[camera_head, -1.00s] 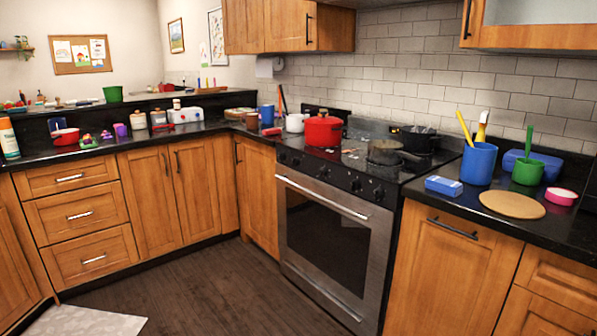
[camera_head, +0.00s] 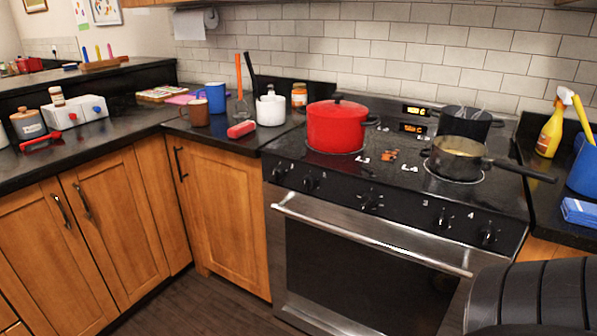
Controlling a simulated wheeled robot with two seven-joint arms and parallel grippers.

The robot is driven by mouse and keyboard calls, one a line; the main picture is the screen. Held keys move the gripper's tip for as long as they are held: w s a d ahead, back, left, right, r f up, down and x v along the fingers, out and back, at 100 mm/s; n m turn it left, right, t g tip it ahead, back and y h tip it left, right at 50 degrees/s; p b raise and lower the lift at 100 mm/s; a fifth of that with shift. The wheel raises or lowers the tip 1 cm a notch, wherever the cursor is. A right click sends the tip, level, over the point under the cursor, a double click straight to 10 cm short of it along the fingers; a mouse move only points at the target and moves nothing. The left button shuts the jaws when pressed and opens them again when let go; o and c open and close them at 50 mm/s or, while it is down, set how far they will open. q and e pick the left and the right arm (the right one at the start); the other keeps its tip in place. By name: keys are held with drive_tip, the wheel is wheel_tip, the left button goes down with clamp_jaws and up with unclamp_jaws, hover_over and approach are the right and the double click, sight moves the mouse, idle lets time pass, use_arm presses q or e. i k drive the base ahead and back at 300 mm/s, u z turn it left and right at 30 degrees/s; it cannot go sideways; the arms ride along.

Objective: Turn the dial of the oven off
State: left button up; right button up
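The oven (camera_head: 365,270) stands right of centre, with a steel handle (camera_head: 370,232) across its closed door. Its black front panel (camera_head: 405,206) carries several black dials in a row. The middle dial (camera_head: 371,199) sits between a left pair, one at the far left (camera_head: 277,173) and one beside it (camera_head: 311,181), and a right pair (camera_head: 442,217) (camera_head: 487,236). The dial positions are too small to read surely. Neither of my grippers shows. A dark ribbed part, probably of my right arm, fills the bottom right corner and covers the oven's lower right side.
A red pot (camera_head: 337,124), a pan (camera_head: 455,158) and a dark pot (camera_head: 466,124) stand on the cooktop. The pan's handle points right. A yellow spray bottle (camera_head: 550,135) and a blue box (camera_head: 578,212) are on the right counter. The floor (camera_head: 205,310) before the left cabinets is clear.

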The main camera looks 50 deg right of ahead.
sight(369, 200)
drive_tip(key=i, duration=1.6)
drive_tip(key=z, duration=2.65)
